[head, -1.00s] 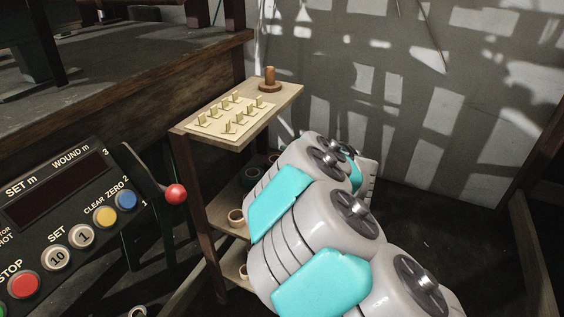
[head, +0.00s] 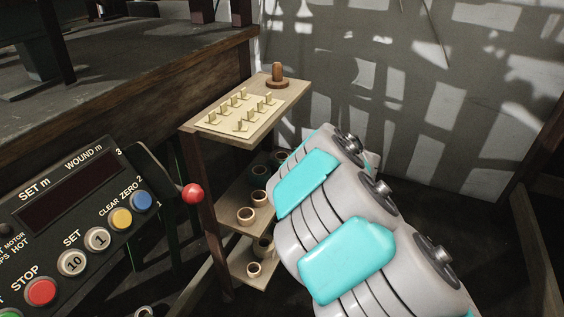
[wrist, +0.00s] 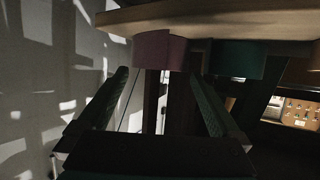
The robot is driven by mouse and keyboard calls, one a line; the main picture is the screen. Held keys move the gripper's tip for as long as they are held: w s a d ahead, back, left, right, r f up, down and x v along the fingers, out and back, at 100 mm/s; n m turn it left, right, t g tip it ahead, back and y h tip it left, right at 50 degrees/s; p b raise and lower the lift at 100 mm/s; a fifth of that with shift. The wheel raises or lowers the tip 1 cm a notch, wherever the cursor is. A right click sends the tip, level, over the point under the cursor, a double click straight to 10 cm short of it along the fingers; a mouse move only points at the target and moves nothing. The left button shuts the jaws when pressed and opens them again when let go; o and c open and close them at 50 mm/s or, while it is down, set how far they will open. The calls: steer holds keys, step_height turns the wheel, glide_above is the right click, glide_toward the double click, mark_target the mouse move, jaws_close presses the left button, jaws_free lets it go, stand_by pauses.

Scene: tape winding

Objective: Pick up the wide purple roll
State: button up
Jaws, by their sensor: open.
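The purple roll (wrist: 160,50) shows in the wrist view near the top centre, against the edge of a pale wooden board (wrist: 205,18). My gripper (wrist: 159,78) is open in the wrist view, with one dark green finger on each side. The purple roll lies beyond the fingertips, roughly in line with the gap, and nothing is between the fingers.
A dark green roll (wrist: 236,59) sits right of the purple one in the wrist view. The head view shows a wooden rack (head: 190,131) with tan rolls (head: 245,216) on its lower shelves and a peg (head: 277,74) on top. A control panel (head: 70,205) stands left.

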mark_target(278, 155)
steer(key=x, duration=0.4)
steer(key=shift+w+f+b, duration=0.1)
steer(key=shift+f+b, duration=0.2)
steer(key=shift+b, duration=0.1)
steer(key=shift+c, duration=0.2)
steer(key=c, duration=1)
steer(key=shift+r, duration=0.15)
